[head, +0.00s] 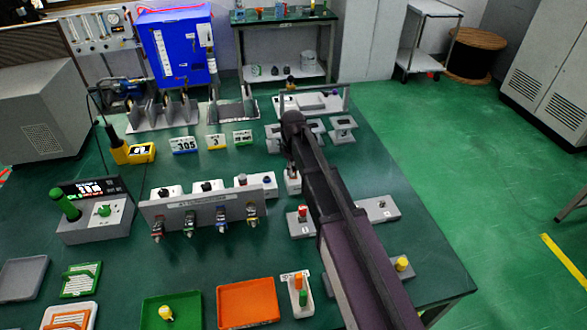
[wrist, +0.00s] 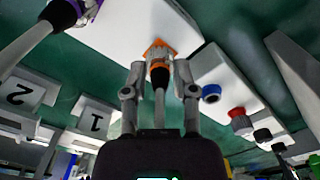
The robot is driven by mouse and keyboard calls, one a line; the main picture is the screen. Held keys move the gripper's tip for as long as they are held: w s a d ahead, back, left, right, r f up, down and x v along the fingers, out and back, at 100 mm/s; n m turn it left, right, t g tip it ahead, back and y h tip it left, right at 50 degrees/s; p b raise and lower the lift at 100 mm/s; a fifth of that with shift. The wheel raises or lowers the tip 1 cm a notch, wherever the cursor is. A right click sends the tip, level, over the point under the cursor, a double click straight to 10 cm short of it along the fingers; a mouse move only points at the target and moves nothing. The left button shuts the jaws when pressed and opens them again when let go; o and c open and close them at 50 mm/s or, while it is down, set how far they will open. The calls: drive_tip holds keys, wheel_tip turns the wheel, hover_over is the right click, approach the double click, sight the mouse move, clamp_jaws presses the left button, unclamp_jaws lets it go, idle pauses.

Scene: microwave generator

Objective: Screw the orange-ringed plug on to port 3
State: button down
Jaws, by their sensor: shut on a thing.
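In the wrist view my gripper (wrist: 160,72) is shut on the orange-ringed plug (wrist: 158,73), one finger on each side. A grey cable (wrist: 160,107) runs from the plug back toward my gripper. The plug's front end is at an orange angular piece (wrist: 160,47) at the edge of a white block (wrist: 125,30); I cannot tell whether they are screwed together. No number 3 is readable at this spot, so I cannot confirm the port. In the head view my arm hides the plug and most of my gripper.
A purple-ringed plug (wrist: 62,14) with its cable is at upper left in the wrist view. Labels 2 (wrist: 18,95) and 1 (wrist: 96,122) appear upside down. Blue (wrist: 211,92) and red (wrist: 238,113) round parts sit at right. Grey stands (head: 343,129) are near my arm's end.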

drive_tip(key=n, duration=0.5)
drive_tip(key=shift+n, duration=0.3)
drive_tip(key=n, duration=0.5)
drive_tip(key=shift+n, duration=0.3)
drive_tip(key=shift+c, duration=2)
unclamp_jaws()
drive_tip(key=shift+m, duration=0.5)
